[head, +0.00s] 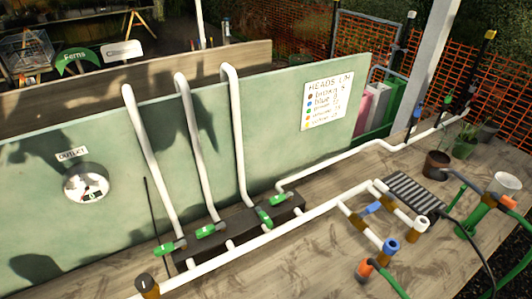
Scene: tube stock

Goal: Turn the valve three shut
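A row of green valve handles sits along a dark block (240,226) at the foot of the green wall. From the left they are the first handle (164,248), the second (206,230), the third (264,217) and one at the right end (281,199). The third slants down to the right, across the block's length; the others lie more nearly along it. I see no number on them, so I cannot tell for sure which is valve three. Neither of my grippers shows in the head view.
White pipes (146,160) rise from the valves over the wall (290,150). A long white pipe (300,222) runs in front of the block. A round gauge (86,183) is at left.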

